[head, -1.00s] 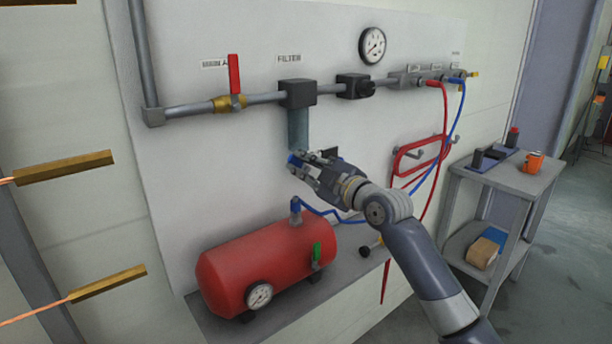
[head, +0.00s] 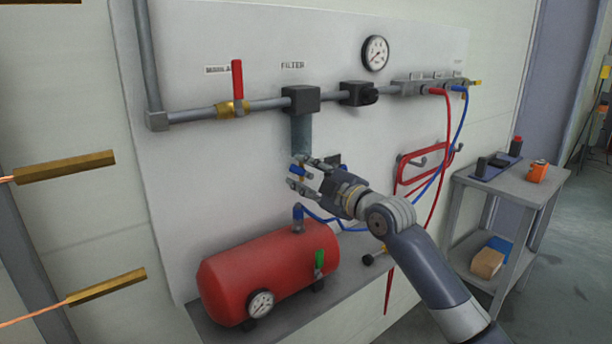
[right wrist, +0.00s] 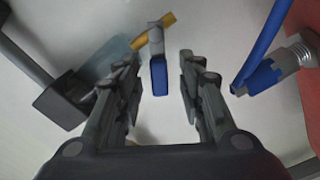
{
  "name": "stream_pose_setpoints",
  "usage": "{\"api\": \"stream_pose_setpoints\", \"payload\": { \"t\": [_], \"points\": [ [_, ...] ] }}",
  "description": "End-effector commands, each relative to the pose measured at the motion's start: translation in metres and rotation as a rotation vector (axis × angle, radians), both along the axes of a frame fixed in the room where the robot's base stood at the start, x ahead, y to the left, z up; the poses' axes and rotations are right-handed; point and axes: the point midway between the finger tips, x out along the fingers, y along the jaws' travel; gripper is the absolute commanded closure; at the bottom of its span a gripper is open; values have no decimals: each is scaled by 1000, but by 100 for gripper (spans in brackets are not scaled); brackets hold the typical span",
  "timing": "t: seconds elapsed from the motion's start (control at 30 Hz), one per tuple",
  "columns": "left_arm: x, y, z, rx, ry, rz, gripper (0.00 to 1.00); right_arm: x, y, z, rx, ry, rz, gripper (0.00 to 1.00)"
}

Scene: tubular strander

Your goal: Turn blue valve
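The blue valve handle (head: 297,170) is a small blue lever at the lower end of the grey filter bowl (head: 301,135) in the head view. My right gripper (head: 299,175) is at this handle, its fingers partly covering it. In the right wrist view, the blue handle (right wrist: 158,76) points down between the two spread fingers of the right gripper (right wrist: 158,66). Gaps show on both sides, so the fingers appear not to touch it. A brass piece (right wrist: 153,34) is at the handle's top end. My left gripper is not in view.
A red tank (head: 267,278) with a gauge stands on a shelf below. A blue hose fitting (head: 298,214) rises from its top; the fitting (right wrist: 263,77) shows right of the fingers. A red lever (head: 237,80) is on the pipe above. A side table (head: 520,190) stands right.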

Motion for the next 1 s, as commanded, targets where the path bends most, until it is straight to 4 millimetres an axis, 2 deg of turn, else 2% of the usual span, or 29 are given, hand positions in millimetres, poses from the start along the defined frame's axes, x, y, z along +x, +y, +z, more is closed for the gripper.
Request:
{"api": "stream_pose_setpoints", "payload": {
  "t": [0.23,0.37,0.8,1.0],
  "points": [
    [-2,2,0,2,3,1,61,-1,-1,1,1,-2,0,64],
    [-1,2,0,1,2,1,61,-8,-6,0,0,-2,0,64],
    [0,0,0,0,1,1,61,-72,-53,-1,-3,-1,-1,64],
    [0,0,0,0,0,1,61,-92,-67,0,0,0,0,64]
  ]
}}
